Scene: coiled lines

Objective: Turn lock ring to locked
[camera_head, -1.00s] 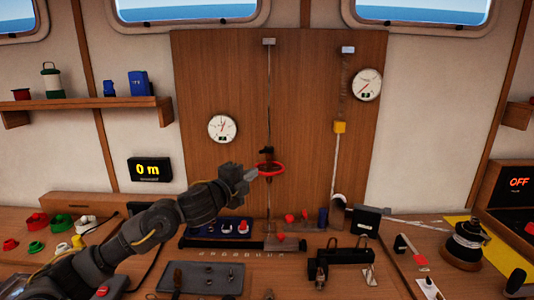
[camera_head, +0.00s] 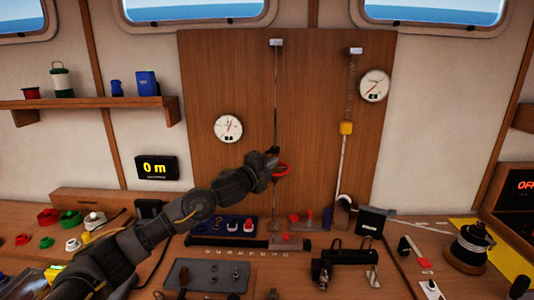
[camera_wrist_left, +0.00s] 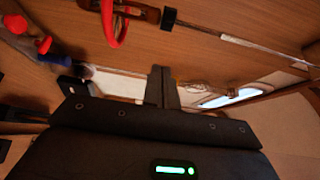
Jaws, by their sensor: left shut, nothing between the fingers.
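The red lock ring (camera_head: 284,170) sits on the thin vertical line in front of the wooden panel, and its left part is hidden behind my gripper. In the wrist view the red ring (camera_wrist_left: 112,24) shows at the top left, apart from the fingers. My left gripper (camera_head: 273,162) is shut and empty, in front of and just left of the ring. Its closed fingers (camera_wrist_left: 162,88) show in the middle of the wrist view. I cannot tell whether the gripper touches the ring. My right gripper is not in view.
A wooden panel (camera_head: 220,80) with two dials stands behind the ring. Below, the bench holds a blue tray (camera_head: 215,226) of small parts and a black fixture (camera_head: 350,256).

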